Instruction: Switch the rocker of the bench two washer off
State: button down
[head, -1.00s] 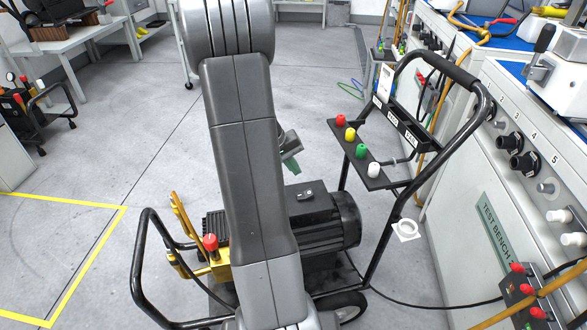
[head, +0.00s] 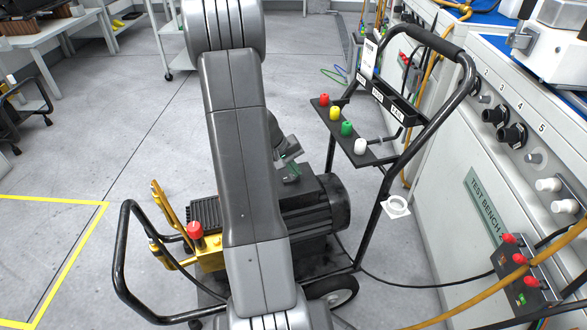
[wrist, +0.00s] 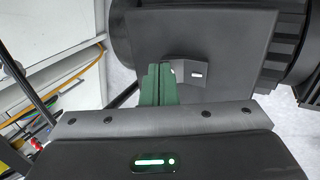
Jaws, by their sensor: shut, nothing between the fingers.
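The washer (head: 318,218) stands on a black wheeled cart, with a dark ribbed motor and a flat box on top. The rocker (wrist: 196,74) is a small dark piece with a white mark on the box's flat face in the wrist view. In the head view my gripper hides most of it. My gripper (head: 290,175) is low over the box in the head view. Its green fingers (wrist: 160,72) are together and empty, with their tips just left of the rocker in the wrist view. I cannot tell whether they touch it. Which way the rocker is tipped is unclear.
The cart's black handle (head: 440,45) rises on the right beside a panel of coloured knobs (head: 346,129). The yellow pump part with a red knob (head: 196,231) is at the left. The test bench (head: 485,215) stands at right, with hoses near it.

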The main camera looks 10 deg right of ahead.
jog(key=shift+d+p, duration=0.15)
jog(key=shift+p, duration=0.55)
jog(key=shift+d+f+y+p, duration=0.15)
jog(key=shift+y+p, duration=0.15)
jog(key=shift+y, duration=0.2)
jog(key=shift+f, duration=0.15)
jog(key=shift+a, duration=0.2)
jog(key=shift+s+a+b, duration=0.1)
jog(key=shift+a+b, duration=0.25)
jog(key=shift+a, duration=0.3)
jog(key=shift+r, duration=0.2)
